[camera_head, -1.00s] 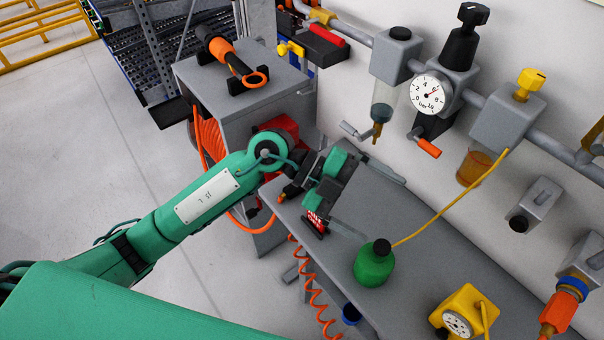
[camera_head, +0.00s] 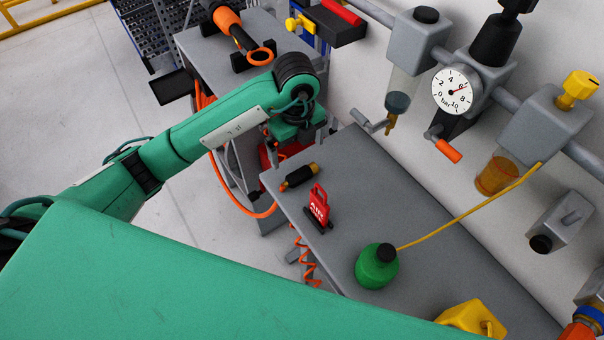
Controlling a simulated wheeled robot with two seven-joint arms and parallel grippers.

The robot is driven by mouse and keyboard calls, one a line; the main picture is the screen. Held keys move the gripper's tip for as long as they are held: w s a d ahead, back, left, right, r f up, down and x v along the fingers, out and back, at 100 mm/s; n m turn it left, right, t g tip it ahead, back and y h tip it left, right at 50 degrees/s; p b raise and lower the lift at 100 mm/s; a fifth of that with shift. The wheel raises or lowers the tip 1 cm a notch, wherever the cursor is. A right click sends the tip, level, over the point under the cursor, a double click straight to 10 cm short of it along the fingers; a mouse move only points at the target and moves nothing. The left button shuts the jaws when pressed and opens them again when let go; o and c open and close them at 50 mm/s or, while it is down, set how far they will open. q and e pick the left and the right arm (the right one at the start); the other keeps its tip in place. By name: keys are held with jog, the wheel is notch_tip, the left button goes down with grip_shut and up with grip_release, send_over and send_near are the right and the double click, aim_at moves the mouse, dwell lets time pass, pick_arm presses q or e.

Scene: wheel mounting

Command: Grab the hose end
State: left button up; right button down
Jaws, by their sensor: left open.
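The hose end (camera_head: 299,176), a dark cylinder with a brass-coloured tip, lies on the grey bench top near its left corner. The orange hose (camera_head: 255,213) hangs in a loop below that corner. My left gripper (camera_head: 288,148) is open, pointing down beyond the hose end and apart from it. Its fingers are partly hidden by my wrist, and nothing shows between them. My right gripper is not in view.
A red sign (camera_head: 318,205) stands close to the hose end. A green bottle (camera_head: 377,267) with a yellow tube is farther right. A grey cabinet (camera_head: 205,45) carries an orange-and-black tool (camera_head: 235,30). Wall-mounted air units and a gauge (camera_head: 456,90) line the right.

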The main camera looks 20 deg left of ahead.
aim_at(300, 172)
pick_arm(q)
notch_tip(300, 172, down, 3)
jog(key=shift+r, duration=0.15)
jog(key=shift+f, duration=0.35)
jog(key=shift+s+d+f+p, duration=0.1)
jog(key=shift+f+p, duration=0.2)
jog(key=shift+f, duration=0.2)
jog(key=f, duration=0.4)
jog(key=shift+s+d+f+p, duration=0.1)
jog(key=shift+d+f+p, duration=0.1)
jog(key=shift+p, duration=0.2)
jog(key=shift+c, duration=0.2)
jog(key=c, duration=0.7)
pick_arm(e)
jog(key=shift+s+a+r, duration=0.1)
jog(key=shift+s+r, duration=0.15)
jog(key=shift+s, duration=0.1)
